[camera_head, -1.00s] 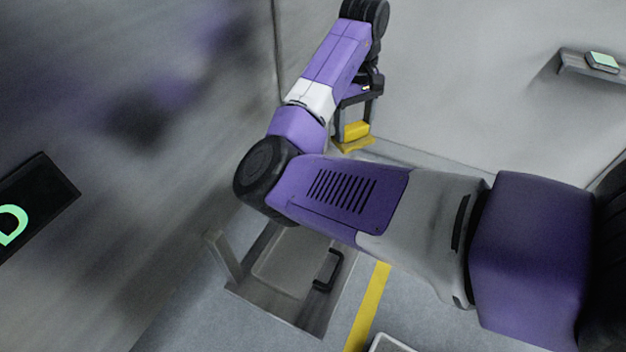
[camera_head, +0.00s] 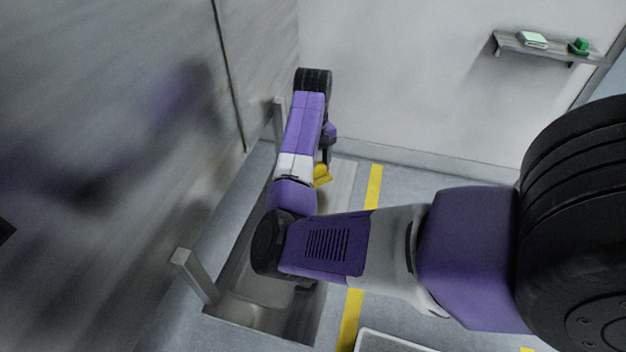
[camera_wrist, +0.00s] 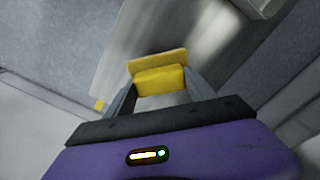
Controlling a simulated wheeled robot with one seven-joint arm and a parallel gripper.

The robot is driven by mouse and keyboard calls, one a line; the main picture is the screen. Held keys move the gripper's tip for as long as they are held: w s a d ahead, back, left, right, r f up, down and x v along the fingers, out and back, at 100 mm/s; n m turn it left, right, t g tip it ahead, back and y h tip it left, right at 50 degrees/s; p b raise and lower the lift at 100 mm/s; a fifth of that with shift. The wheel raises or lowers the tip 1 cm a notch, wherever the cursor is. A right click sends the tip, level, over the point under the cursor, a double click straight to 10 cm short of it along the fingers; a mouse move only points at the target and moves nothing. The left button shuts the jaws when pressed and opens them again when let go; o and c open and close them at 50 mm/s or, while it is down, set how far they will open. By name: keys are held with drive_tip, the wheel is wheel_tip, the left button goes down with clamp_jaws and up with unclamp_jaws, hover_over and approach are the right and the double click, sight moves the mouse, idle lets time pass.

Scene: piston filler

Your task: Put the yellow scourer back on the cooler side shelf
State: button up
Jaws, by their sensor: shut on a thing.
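My gripper (camera_wrist: 160,85) is shut on the yellow scourer (camera_wrist: 160,80), which sits between its two dark fingers in the wrist view. The scourer shows a block with a wider flat part behind it. In the head view only a small piece of the scourer (camera_head: 322,173) shows beside my forearm, and the fingers are mostly hidden by my arm. A pale metal surface (camera_wrist: 125,45) lies beyond the scourer in the wrist view; I cannot tell the gap. I cannot tell for sure which surface is the cooler side shelf.
A small wall shelf (camera_head: 550,50) at upper right holds a pale green-topped block (camera_head: 533,40) and a green object (camera_head: 579,46). A low metal frame with an upright post (camera_head: 195,275) stands along the left wall. A yellow line (camera_head: 350,320) crosses the grey floor.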

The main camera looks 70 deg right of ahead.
drive_tip(key=shift+f, duration=2.3)
drive_tip(key=o, duration=1.2)
